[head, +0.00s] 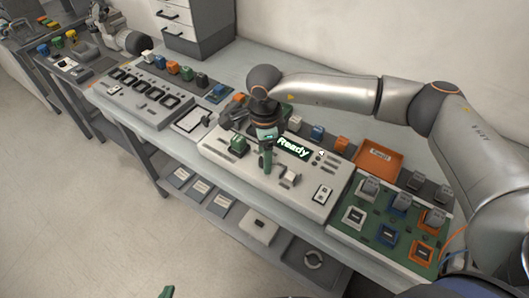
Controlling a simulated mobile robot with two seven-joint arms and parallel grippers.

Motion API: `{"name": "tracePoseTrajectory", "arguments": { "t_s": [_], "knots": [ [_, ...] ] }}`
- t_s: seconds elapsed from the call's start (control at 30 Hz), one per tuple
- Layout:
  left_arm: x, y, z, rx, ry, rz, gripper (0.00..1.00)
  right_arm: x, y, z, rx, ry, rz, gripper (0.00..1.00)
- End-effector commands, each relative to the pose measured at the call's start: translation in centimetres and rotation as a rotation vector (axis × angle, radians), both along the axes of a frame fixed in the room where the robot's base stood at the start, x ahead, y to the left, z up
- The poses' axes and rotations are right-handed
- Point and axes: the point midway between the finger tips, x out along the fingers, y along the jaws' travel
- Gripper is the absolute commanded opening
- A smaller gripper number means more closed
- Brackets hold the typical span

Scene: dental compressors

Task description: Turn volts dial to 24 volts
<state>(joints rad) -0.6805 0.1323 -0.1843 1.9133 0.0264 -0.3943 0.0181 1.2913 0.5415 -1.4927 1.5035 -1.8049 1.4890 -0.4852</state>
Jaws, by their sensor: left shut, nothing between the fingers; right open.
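A light grey console (222,157) with a lit display reading "Ready" (293,148) stands mid-table. It carries a green block-like control (239,146), a small white control (290,177) and a framed switch (323,193). I cannot make out a volts dial or any volts marking; part of the console is hidden behind my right gripper. My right gripper (267,160) points down over the console, left of the display, its green fingers seen nearly edge-on. It is open, and whether it touches anything is unclear. Only a green tip of my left gripper (167,292) shows at the bottom edge; it is shut and empty.
A panel with large dark digits (145,85) stands to the left, with coloured blocks behind it. A green board (390,225) with coloured sockets and an orange tray (377,158) are at right. A lower shelf (225,215) holds flat items. The floor at left is clear.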

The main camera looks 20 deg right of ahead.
Motion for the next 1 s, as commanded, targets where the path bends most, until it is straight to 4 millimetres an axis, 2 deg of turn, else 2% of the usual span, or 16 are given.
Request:
{"name": "tracePoseTrajectory", "arguments": {
  "t_s": [0.33,0.9,1.0],
  "knots": [
    [0.14,-0.01,0.14,-0.001,-0.003,0.000,0.00,-0.01,0.02,-0.48,0.000,0.000,0.000,0.69],
    [0.17,-0.02,0.17,-0.001,-0.004,0.000,0.00,-0.01,0.03,-0.42,0.001,0.000,0.000,0.05],
    [0.18,-0.02,0.18,-0.001,-0.004,0.000,0.00,-0.01,0.03,-0.41,0.001,0.000,0.000,0.00]
  ]
}}
